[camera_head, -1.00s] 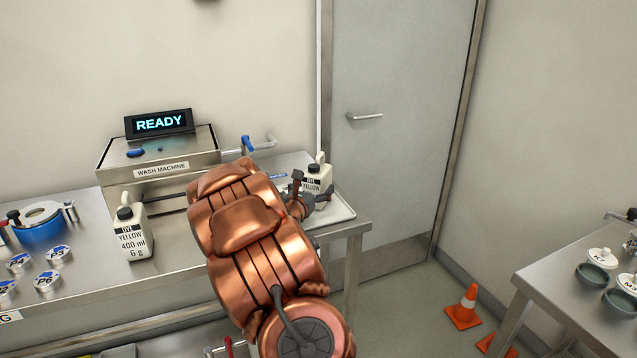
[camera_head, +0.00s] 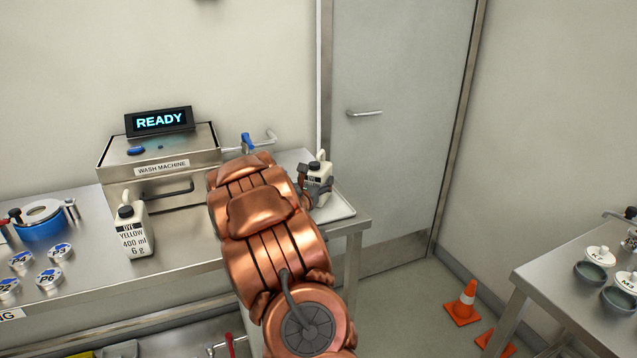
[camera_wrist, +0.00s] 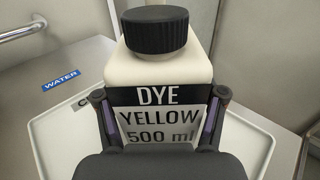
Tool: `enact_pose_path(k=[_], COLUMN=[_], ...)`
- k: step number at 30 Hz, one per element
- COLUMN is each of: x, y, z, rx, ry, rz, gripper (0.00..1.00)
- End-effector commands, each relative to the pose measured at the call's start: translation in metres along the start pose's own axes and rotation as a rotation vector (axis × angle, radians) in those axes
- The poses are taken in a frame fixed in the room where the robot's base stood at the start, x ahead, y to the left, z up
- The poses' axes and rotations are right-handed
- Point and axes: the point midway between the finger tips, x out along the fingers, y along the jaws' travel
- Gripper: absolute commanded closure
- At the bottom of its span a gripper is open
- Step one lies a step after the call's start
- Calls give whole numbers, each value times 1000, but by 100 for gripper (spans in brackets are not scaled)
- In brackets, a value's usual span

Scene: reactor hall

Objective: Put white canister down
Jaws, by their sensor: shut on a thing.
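The white canister (camera_wrist: 160,72) has a black cap and a label reading DYE YELLOW 500 ml. My gripper (camera_wrist: 160,122) is shut on it, with one finger on each side of the label. In the head view the canister (camera_head: 317,174) is upright at the right end of the steel bench, over a pale tray (camera_head: 340,209). The tray (camera_wrist: 48,135) also shows around the canister in the wrist view. The canister's base is hidden, so I cannot tell whether it touches the tray.
A second white canister (camera_head: 131,230), marked DYE YELLOW 400 ml, stands left of my arm. Behind it is the wash machine (camera_head: 160,165), its display (camera_head: 159,121) reading READY. A WATER label (camera_wrist: 61,85) lies left of the tray. Orange cones (camera_head: 464,303) stand on the floor.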

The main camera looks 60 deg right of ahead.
Motion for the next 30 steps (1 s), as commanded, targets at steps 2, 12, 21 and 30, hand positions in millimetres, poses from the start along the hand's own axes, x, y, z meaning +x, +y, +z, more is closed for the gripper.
enact_pose_path(k=[2,12,21,30], x=[0,0,0,0], y=[0,0,0,0], z=[0,0,6,34], rx=[0,0,1,2], ry=[0,0,-3,-8], rz=[-1,-1,0,0], gripper=[61,88,89,89])
